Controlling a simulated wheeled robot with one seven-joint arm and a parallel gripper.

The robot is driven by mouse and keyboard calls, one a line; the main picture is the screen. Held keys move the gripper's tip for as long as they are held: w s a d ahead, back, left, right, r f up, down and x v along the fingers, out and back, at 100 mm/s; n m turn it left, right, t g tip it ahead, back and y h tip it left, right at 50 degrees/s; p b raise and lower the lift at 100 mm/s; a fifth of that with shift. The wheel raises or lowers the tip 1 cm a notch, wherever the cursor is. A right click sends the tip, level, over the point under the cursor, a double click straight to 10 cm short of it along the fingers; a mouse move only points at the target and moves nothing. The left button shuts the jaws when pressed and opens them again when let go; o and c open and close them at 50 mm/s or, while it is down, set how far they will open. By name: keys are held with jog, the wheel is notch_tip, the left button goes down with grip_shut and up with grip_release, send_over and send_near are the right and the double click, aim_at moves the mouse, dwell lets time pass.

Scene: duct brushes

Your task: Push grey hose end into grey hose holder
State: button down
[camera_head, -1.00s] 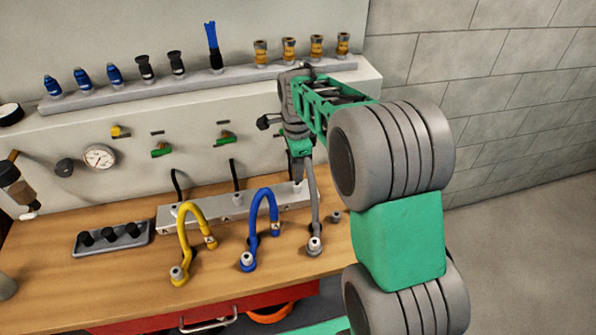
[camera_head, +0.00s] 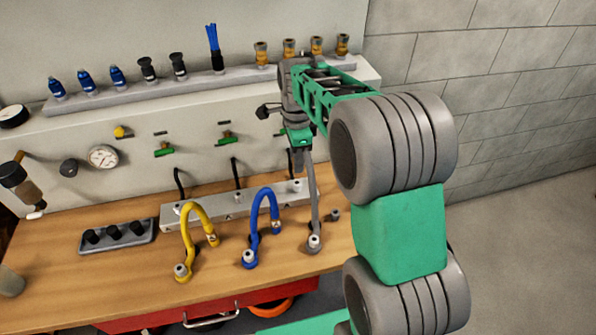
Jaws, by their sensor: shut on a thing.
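The grey hose (camera_head: 314,205) rises from a round fitting (camera_head: 314,243) at the right of the wooden bench up to my gripper (camera_head: 299,158). My gripper points down and is shut on the upper end of the grey hose, above the rear metal block (camera_head: 220,208). The block has several round ports on top; its right port (camera_head: 295,186) sits just below and behind the hose. Which part is the grey hose holder is not clear. The gripper's fingers and the hose end are small and partly hidden by the wrist, so whether the end touches a holder cannot be told.
A yellow hose (camera_head: 187,225) and a blue hose (camera_head: 255,220) arch over the bench left of the grey one. Behind stands a panel with green valves (camera_head: 225,138) and a gauge (camera_head: 102,157). A shelf (camera_head: 190,88) of fittings runs above. A black-knobbed tray (camera_head: 117,245) lies left.

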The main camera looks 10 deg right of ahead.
jog(key=d+r+p, duration=0.1)
jog(key=d+r, duration=0.2)
jog(key=p, duration=0.2)
send_over(336, 212)
notch_tip(336, 212, down, 6)
jog(key=shift+r, duration=0.15)
jog(key=shift+f+b, duration=2)
jog(key=shift+f, duration=0.9)
jog(key=shift+f, duration=0.5)
